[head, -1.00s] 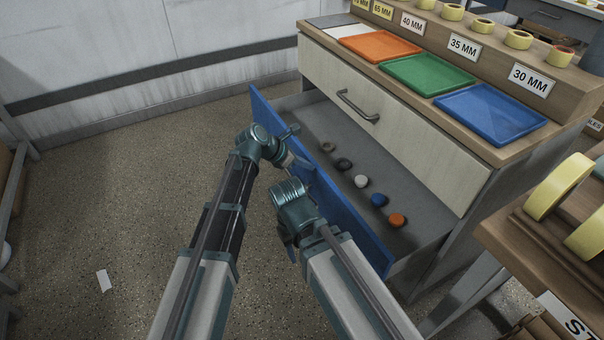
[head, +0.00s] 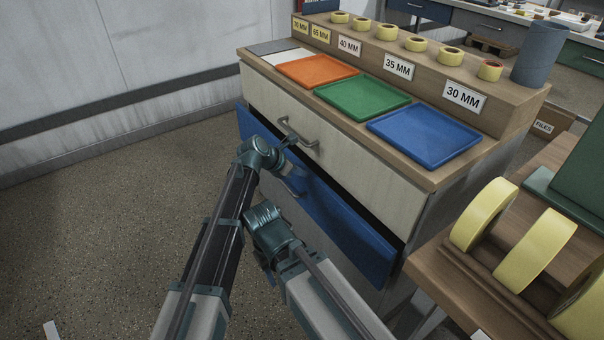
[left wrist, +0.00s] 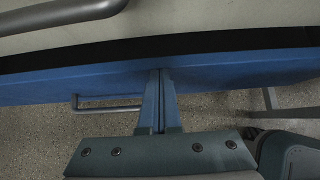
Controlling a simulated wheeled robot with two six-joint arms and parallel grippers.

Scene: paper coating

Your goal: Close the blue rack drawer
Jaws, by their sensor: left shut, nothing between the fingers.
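The blue drawer front (head: 340,222) is at the lower part of the cabinet in the head view, with a narrow dark gap behind its top edge. Its metal handle (head: 292,186) is partly hidden by my left arm. My left gripper (head: 290,143) is shut and empty at the drawer's top edge. In the left wrist view, the closed fingertips (left wrist: 160,76) overlap the blue front (left wrist: 215,72) and appear to touch it; the dark gap lies beyond. My right gripper (head: 264,262) hangs in front of the drawer, its fingers mostly hidden.
The pale upper drawer (head: 345,170) is shut, with a metal handle above my left gripper. Orange, green and blue trays (head: 428,134) lie on the cabinet top. A wooden bench with yellow tape rolls (head: 483,214) stands close at right.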

